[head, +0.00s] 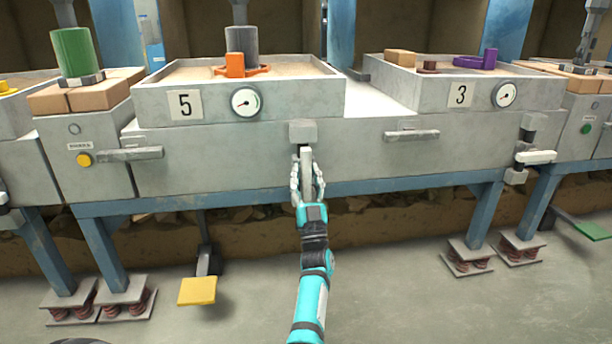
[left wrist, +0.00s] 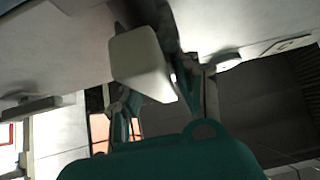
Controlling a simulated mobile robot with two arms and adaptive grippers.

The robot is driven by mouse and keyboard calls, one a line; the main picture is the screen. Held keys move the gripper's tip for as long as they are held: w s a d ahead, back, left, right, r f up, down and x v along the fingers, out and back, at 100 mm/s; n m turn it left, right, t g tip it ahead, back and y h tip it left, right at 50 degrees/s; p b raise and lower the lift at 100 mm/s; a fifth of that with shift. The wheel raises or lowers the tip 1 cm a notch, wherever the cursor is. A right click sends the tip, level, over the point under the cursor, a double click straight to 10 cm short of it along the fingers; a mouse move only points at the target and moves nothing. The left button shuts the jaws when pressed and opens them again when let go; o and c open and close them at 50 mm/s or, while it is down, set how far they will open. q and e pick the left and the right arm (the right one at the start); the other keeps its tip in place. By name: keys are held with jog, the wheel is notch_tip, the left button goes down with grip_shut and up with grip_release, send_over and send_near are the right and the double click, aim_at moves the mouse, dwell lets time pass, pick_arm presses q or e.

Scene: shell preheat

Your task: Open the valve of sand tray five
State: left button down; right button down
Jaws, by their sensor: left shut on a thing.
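Sand tray five (head: 300,95) is a grey concrete-like box marked with a "5" plate (head: 185,105) and a round gauge (head: 245,101). Below its right part, a grey valve block (head: 303,132) sticks out from the front wall. A pale valve handle (head: 306,155) hangs straight down from that block. My left gripper (head: 307,182) is shut on the handle from below, with a finger on each side. In the left wrist view the handle's pale blocky end (left wrist: 142,62) shows between the fingers. My right gripper is not in view.
Sand tray three (head: 440,92) stands to the right, with a valve whose white handle (head: 535,157) lies sideways. Grey bar handles (head: 130,154) stick out of the front wall. A yellow pedal (head: 197,291) hangs low left. Blue legs (head: 97,247) stand on sprung feet; the floor between is clear.

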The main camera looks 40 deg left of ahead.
aim_at(307, 182)
pick_arm(q)
jog(key=c, duration=1.1)
grip_release()
jog(key=shift+v, duration=3.85)
